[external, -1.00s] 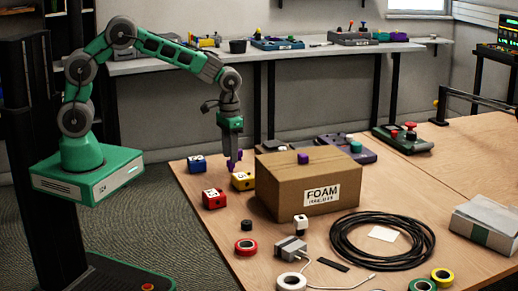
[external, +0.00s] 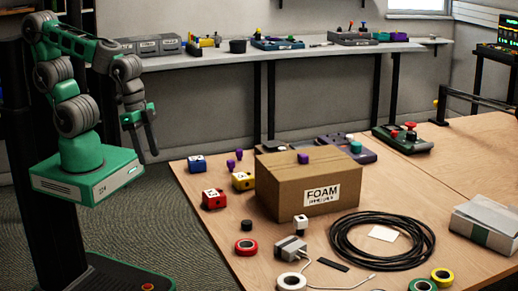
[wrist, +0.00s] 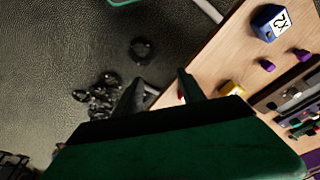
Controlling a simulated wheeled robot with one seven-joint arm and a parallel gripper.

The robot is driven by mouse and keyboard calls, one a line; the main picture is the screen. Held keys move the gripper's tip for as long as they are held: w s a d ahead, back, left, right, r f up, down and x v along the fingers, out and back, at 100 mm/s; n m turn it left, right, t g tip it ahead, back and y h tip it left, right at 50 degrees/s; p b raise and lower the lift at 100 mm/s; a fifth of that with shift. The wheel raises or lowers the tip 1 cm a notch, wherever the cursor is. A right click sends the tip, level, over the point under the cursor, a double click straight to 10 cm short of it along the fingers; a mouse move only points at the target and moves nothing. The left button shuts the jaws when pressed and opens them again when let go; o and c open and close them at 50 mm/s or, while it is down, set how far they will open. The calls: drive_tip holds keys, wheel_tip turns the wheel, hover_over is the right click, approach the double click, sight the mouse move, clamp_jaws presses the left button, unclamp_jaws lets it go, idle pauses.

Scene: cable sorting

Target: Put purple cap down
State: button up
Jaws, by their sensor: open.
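A purple cap (external: 231,165) stands on the wooden table between the blue block (external: 197,164) and the yellow block (external: 242,180). A second purple cap (external: 239,155) stands just behind it. A third purple cap (external: 303,158) is seen at the top of the foam box. In the wrist view two purple caps, one nearer (wrist: 267,66) and one farther (wrist: 303,55), lie beyond my fingers. My gripper (external: 146,150) is open and empty, off the table's left edge and well apart from the caps. In the wrist view my gripper (wrist: 158,88) has its fingers spread over floor.
A cardboard foam box (external: 280,190) stands right of the caps. A red block (external: 214,198) sits at the table's left edge. A black cable coil (external: 382,262), tape rolls and a white adapter occupy the front. A bench (external: 300,58) runs along the wall.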

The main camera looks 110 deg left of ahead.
drive_tip(key=shift+f, duration=0.1)
drive_tip(key=n+t+y+b, duration=0.4)
drive_tip(key=n+y+b, duration=0.25)
drive_tip(key=b, duration=0.55)
approach(227, 161)
drive_tip(key=shift+n+h, duration=0.35)
drive_tip(key=d+f, duration=0.4)
drive_tip(key=d, duration=0.1)
drive_tip(key=w+d+f, duration=0.1)
drive_tip(key=d+f, duration=0.1)
drive_tip(key=d, duration=0.1)
drive_tip(key=shift+f, duration=0.1)
drive_tip(key=a+n+y+b, duration=0.1)
drive_tip(key=a, duration=0.2)
drive_tip(key=a+r+t+y+b, duration=0.1)
drive_tip(key=a+y, duration=0.1)
drive_tip(key=a, duration=0.1)
drive_tip(key=a+n+t+y+b, duration=0.1)
drive_tip(key=a, duration=0.2)
drive_tip(key=shift+r+n+y, duration=0.2)
drive_tip(key=shift+n+y, duration=0.1)
drive_tip(key=x, duration=0.3)
drive_tip(key=b+x, duration=0.1)
drive_tip(key=x, duration=0.3)
drive_tip(key=shift+w+d+r, duration=0.1)
drive_tip(key=shift+w+d, duration=0.1)
drive_tip(key=shift+w, duration=0.15)
drive_tip(key=shift+r, duration=0.1)
drive_tip(key=shift+c, duration=0.6)
clamp_jaws()
